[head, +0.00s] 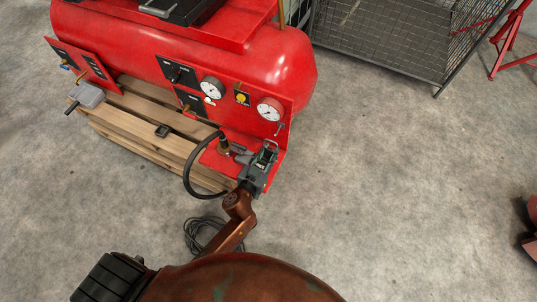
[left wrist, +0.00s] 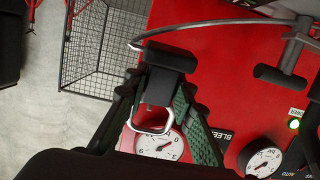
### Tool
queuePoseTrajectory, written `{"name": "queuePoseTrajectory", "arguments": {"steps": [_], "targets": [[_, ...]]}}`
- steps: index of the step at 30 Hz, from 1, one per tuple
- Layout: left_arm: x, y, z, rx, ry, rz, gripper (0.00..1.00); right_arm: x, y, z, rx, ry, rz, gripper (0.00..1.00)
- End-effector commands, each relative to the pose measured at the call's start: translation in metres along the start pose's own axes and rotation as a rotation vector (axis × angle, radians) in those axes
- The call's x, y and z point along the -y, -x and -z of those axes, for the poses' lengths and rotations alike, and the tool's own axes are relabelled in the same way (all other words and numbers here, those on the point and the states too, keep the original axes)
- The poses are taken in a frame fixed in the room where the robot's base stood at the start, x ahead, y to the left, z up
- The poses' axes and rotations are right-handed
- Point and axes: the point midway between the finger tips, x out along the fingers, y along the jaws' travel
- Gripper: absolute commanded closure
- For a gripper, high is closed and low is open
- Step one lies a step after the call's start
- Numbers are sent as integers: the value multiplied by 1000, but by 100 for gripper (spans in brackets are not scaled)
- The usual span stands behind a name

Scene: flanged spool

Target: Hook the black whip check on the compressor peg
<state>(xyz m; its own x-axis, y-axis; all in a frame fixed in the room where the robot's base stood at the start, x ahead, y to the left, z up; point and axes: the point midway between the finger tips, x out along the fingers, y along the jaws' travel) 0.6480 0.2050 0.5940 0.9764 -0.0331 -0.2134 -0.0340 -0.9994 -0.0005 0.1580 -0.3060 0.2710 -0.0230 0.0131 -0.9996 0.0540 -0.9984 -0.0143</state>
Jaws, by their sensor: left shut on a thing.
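The red compressor (head: 215,50) stands on wooden boards. My left gripper (head: 264,158) is at its lower right corner, just below the right gauge. In the left wrist view its dark green fingers are shut on the black end of the whip check (left wrist: 168,60). A steel loop (left wrist: 150,122) sticks out from this end, in front of a gauge. A thin grey cable arcs from the held end towards a dark T-shaped fitting (left wrist: 284,68). A small grey peg (head: 279,129) shows below the right gauge; I cannot tell whether the loop touches it. My right gripper is out of view.
A black hose (head: 188,165) curves from the fitting down beside the gripper. Two gauges (head: 269,109) and dark panels cover the compressor's front. A wire mesh cage (head: 385,35) stands behind. Coiled grey cable (head: 202,232) lies on the floor.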

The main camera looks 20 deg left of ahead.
Motion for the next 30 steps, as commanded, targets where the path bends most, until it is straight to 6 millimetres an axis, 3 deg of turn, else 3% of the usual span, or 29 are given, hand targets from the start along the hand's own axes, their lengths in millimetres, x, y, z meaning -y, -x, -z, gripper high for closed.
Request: {"name": "queuePoseTrajectory", "arguments": {"steps": [4, 30], "targets": [[0, -9, 2, -1, 0, -1, 98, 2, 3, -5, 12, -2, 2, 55], [0, -55, 6, 0, 1, 0, 98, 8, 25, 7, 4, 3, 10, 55]]}}
